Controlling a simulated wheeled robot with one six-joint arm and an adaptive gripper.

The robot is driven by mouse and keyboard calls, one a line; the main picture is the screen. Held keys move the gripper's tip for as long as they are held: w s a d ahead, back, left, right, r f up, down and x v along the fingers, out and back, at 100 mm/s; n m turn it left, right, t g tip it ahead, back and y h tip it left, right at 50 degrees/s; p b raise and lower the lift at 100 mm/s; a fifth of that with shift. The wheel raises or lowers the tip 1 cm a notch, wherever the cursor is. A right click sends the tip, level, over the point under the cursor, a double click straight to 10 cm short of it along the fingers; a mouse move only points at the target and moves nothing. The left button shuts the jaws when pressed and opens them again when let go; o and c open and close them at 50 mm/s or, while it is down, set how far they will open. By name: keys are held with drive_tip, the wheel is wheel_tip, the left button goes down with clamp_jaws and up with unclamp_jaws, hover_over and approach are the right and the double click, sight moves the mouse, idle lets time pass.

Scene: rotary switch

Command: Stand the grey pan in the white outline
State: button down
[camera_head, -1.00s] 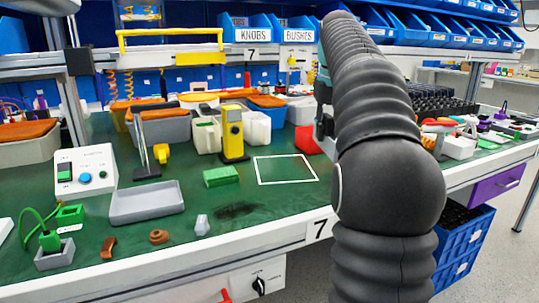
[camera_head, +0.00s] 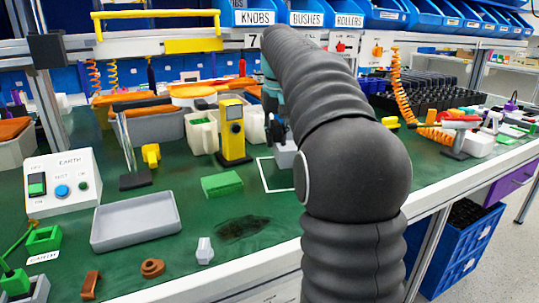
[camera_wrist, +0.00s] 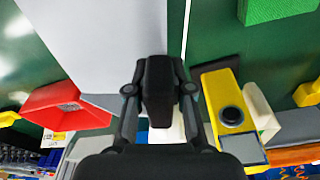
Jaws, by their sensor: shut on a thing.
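The grey pan (camera_wrist: 100,35) is a broad, pale grey, flat surface at the upper left of the wrist view. My gripper (camera_wrist: 158,85) is shut on its edge. In the head view, a small part of the pan (camera_head: 285,158) shows beside my arm, over the white outline (camera_head: 262,173). The outline's left and near lines show on the green bench; my arm and the pan hide the rest. One white line also shows beside the pan in the wrist view (camera_wrist: 186,25). I cannot tell whether the pan touches the bench. My fingertips are hidden in the head view.
A yellow tester (camera_head: 232,132) and a green block (camera_head: 222,186) stand left of the outline. A red bin (camera_wrist: 65,105) is close to the pan. A grey tray (camera_head: 135,222) lies farther left. Blue bins (camera_head: 310,12) line the shelf above. A dark stain (camera_head: 243,229) marks the bench.

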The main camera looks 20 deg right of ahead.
drive_tip(key=shift+w+a+f, duration=0.25)
drive_tip(key=shift+a+f, duration=0.1)
drive_tip(key=shift+a, duration=0.1)
drive_tip(key=shift+w+a+f, duration=0.2)
drive_tip(key=shift+a+f, duration=0.15)
drive_tip(key=shift+a, duration=0.1)
drive_tip(key=shift+f+b, duration=0.35)
drive_tip(key=shift+f, duration=1.55)
drive_tip(key=c, duration=1)
unclamp_jaws()
drive_tip(key=shift+f, duration=0.15)
drive_tip(key=shift+c, duration=0.2)
wheel_tip(320, 180, up, 12)
drive_tip(key=s, duration=0.1)
drive_tip(key=shift+s+a+p, duration=0.25)
drive_tip(key=shift+s+p, duration=0.1)
drive_tip(key=shift+s, duration=0.05)
